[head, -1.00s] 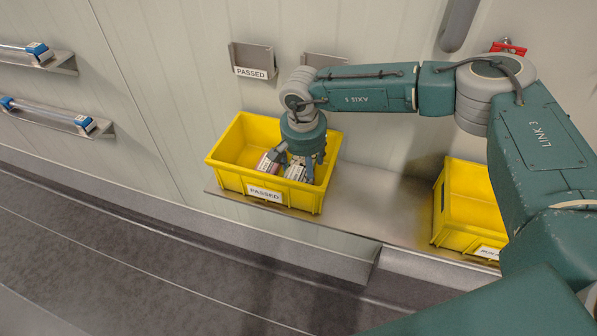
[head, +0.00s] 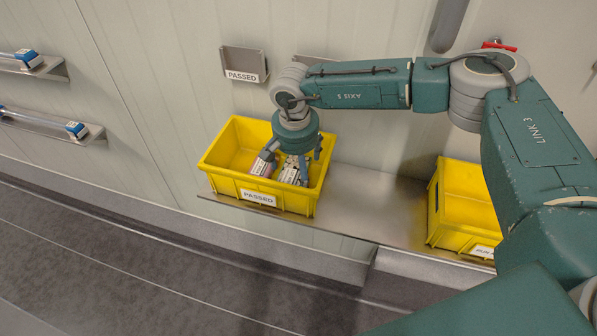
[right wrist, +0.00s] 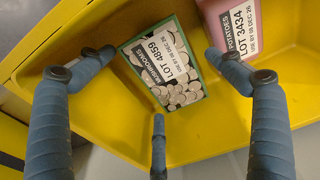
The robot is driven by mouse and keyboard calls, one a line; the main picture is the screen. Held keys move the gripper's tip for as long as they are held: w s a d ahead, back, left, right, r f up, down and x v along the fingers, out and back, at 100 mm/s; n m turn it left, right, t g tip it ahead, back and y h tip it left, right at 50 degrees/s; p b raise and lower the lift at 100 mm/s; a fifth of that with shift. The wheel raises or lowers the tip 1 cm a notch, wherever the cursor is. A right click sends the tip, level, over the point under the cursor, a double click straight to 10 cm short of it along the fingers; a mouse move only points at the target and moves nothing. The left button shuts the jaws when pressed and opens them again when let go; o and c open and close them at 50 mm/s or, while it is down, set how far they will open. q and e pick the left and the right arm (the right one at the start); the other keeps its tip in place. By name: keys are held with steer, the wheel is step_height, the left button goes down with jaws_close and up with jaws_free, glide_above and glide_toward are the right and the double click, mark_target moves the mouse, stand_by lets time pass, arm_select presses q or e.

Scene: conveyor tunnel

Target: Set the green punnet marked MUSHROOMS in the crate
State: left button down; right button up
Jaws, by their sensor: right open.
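The green-edged punnet marked MUSHROOMS (right wrist: 165,72) lies in the yellow crate labelled PASSED (head: 212,182), its label facing up. It also shows in the head view (head: 289,176), partly covered by my fingers. My right gripper (head: 293,160) is over the crate with its fingers open. In the right wrist view the fingers (right wrist: 158,78) are spread around the punnet, with gaps to it in the picture; I cannot tell whether any touches. My left gripper is not in view.
A pink punnet marked POTATOES (right wrist: 234,35) lies beside the mushrooms in the same crate. A second yellow crate (head: 467,190) stands to the right on the steel shelf (head: 372,205), with bare shelf between. A dark conveyor belt (head: 120,270) runs in front.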

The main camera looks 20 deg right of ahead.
mark_target(296, 176)
step_height(296, 176, up, 11)
steer(key=s+b, duration=0.1)
steer(key=b, duration=0.1)
steer(key=shift+a+f+b, duration=0.15)
steer(key=shift+a+b, duration=0.15)
steer(key=shift+a, duration=0.1)
